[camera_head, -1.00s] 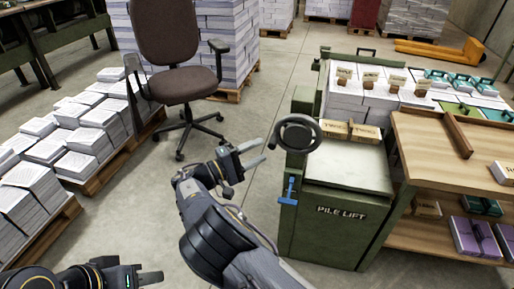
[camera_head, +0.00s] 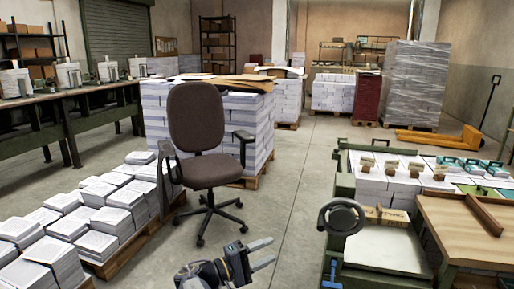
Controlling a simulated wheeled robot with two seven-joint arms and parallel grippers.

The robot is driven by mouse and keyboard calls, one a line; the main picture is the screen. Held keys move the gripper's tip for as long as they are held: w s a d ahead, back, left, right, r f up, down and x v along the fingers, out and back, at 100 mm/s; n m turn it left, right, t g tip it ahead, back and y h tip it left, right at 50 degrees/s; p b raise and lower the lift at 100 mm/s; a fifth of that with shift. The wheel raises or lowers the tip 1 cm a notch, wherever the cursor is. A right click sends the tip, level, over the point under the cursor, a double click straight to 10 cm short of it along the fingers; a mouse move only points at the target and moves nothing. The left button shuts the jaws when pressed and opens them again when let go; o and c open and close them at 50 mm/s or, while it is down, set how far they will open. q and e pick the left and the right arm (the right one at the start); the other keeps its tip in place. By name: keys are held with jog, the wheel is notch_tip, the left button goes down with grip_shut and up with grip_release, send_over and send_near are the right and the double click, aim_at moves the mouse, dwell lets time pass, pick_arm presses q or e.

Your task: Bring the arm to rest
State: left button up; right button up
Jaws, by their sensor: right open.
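My right gripper (camera_head: 268,254) is low in the middle of the head view, with its two fingers apart and nothing between them. It is over bare floor, to the left of the green pile lift (camera_head: 385,250) and its black handwheel (camera_head: 341,216), and apart from both. The rest of my right arm is mostly cut off by the bottom edge. My left gripper is not in this view.
An office chair (camera_head: 203,140) stands behind my right gripper. A pallet of paper stacks (camera_head: 120,200) is at the left. A wooden bench top (camera_head: 460,235) is at the right. Bare concrete floor (camera_head: 285,200) lies between the chair and the lift.

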jog(key=s+d+f+m+g+y, duration=0.15)
jog(key=d+g+y, duration=0.35)
jog(key=d, duration=0.9)
jog(key=s+d+m+g+y, duration=0.3)
jog(key=s+d+g+y, duration=0.15)
jog(key=s+d, duration=0.5)
jog(key=s+a+r+m+t+y, duration=0.1)
jog(key=s+a+m+t+y, duration=0.15)
jog(key=s+y, duration=0.65)
jog(key=s+a+r+m+t+y, duration=0.15)
jog(key=s+t, duration=0.25)
jog(key=s, duration=1.1)
pick_arm(q)
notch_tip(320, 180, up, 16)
jog(key=p, duration=1.6)
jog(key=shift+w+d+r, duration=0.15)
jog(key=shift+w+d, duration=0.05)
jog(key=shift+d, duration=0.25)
pick_arm(e)
notch_tip(320, 180, up, 16)
jog(key=shift+s+y, duration=0.15)
jog(key=shift+y, duration=0.15)
jog(key=shift+c, duration=0.2)
